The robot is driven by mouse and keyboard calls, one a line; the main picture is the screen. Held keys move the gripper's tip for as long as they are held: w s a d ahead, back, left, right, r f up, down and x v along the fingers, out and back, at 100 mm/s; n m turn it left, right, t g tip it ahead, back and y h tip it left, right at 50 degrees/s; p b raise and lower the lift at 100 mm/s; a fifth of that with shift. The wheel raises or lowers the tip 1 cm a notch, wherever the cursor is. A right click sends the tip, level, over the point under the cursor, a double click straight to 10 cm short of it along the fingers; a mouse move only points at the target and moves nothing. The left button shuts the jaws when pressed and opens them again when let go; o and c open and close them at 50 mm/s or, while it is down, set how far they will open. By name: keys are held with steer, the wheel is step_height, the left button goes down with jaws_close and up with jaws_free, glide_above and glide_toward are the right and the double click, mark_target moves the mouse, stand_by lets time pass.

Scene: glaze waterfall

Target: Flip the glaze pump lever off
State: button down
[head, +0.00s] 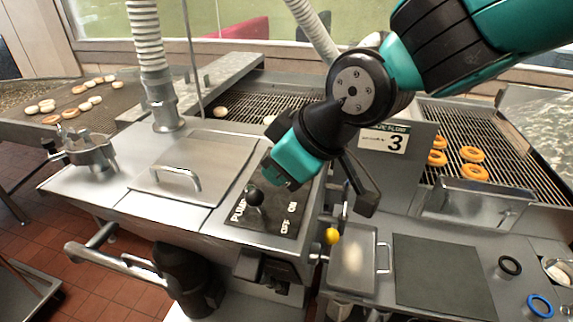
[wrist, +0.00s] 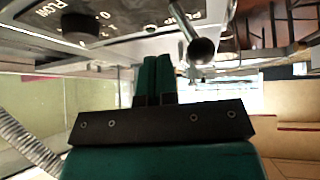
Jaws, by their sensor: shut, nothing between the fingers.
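The pump lever with its round black knob (head: 254,196) stands on a dark panel (head: 268,224) marked PUMP, ON and OFF, on the steel glazing machine. My gripper (head: 279,178) is just above and to the right of the knob in the head view. In the wrist view the shiny lever knob (wrist: 202,50) is right of my teal fingers (wrist: 157,60), with a small gap apparent. My fingers are together and hold nothing.
A FLOW knob (wrist: 80,26) is left of the lever in the wrist view. A steel lid with a handle (head: 190,170), a yellow ball (head: 331,236) and a number 3 sign (head: 385,138) are nearby. Racks with doughnuts (head: 473,154) lie behind.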

steer(key=shift+s+a+r+p, duration=0.1)
steer(key=shift+a+r+p, duration=0.05)
steer(key=shift+r+p, duration=0.6)
steer(key=b+v, duration=0.1)
steer(key=v, duration=1.1)
steer(key=shift+d+f, duration=0.2)
steer(key=shift+d, duration=0.2)
